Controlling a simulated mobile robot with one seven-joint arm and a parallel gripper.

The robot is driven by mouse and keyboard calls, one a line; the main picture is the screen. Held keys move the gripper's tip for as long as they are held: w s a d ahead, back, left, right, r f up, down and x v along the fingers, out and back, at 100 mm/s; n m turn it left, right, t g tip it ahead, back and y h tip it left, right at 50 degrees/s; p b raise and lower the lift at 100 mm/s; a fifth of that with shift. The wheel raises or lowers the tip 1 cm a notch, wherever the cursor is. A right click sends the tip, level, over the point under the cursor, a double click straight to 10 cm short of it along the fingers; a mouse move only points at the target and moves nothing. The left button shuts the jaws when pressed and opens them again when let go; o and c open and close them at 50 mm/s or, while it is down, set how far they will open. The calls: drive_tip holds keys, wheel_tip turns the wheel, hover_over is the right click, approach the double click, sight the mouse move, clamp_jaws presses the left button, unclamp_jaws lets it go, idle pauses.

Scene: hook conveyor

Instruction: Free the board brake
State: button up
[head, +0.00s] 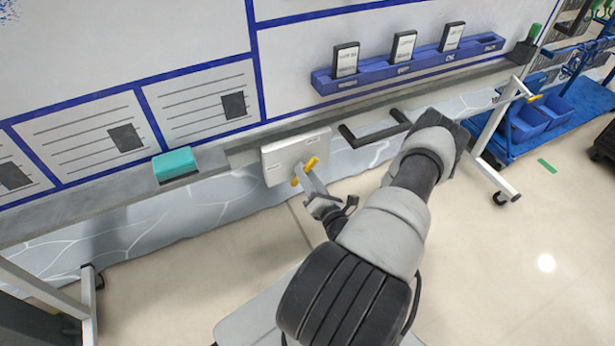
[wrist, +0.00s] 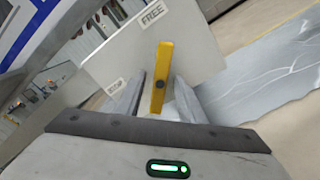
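The brake lever is a yellow bar (wrist: 161,75) with a dark bolt, on a pale plate (wrist: 205,45). In the wrist view its upper end points toward the side of the plate marked FREE. In the head view the yellow lever (head: 311,163) sits slanted on the white plate (head: 278,165) on the board's lower rail. My gripper (wrist: 160,85) has one finger on each side of the lever, with gaps visible, so it looks open. Contact with the lever cannot be told.
A black handle (head: 375,133) sticks out from the rail right of the plate. A teal eraser (head: 175,164) lies on the ledge at left. A wheeled board leg (head: 497,150) and blue bins (head: 540,115) stand at right.

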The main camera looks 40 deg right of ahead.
clamp_jaws()
drive_tip(key=shift+n, duration=0.5)
drive_tip(key=shift+n+p, duration=1.35)
drive_tip(key=shift+n, duration=2.45)
unclamp_jaws()
